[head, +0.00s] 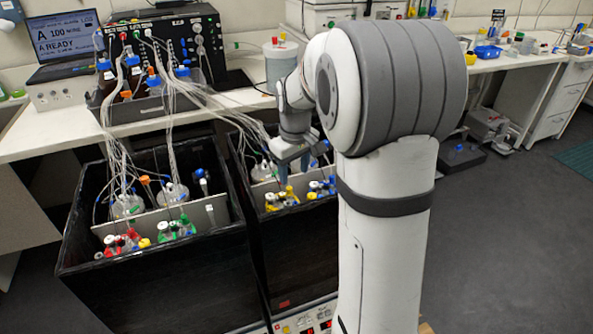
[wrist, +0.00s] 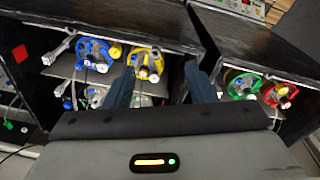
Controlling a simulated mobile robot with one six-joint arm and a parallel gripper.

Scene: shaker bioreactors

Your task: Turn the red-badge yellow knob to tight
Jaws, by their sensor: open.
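In the head view, a yellow knob (head: 144,243) sits beside the red-collared fittings (head: 113,246) at the front left of the left black box. In the wrist view, a red collar (wrist: 272,97) with a small yellow knob (wrist: 284,91) shows at the far right, well right of the fingers. My gripper (head: 294,168) is over the right black box, above its yellow-collared fitting (head: 280,202). In the wrist view my gripper (wrist: 160,70) is open and empty, with the yellow collar (wrist: 147,62) seen between the fingers. The knob's setting is too small to read.
Green (head: 176,231) and blue (head: 321,188) collared fittings stand nearby. The walls of the left black box (head: 150,290) and right black box (head: 300,255) rise around the vessels. Bundled tubes (head: 175,100) hang from the bench into both boxes.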

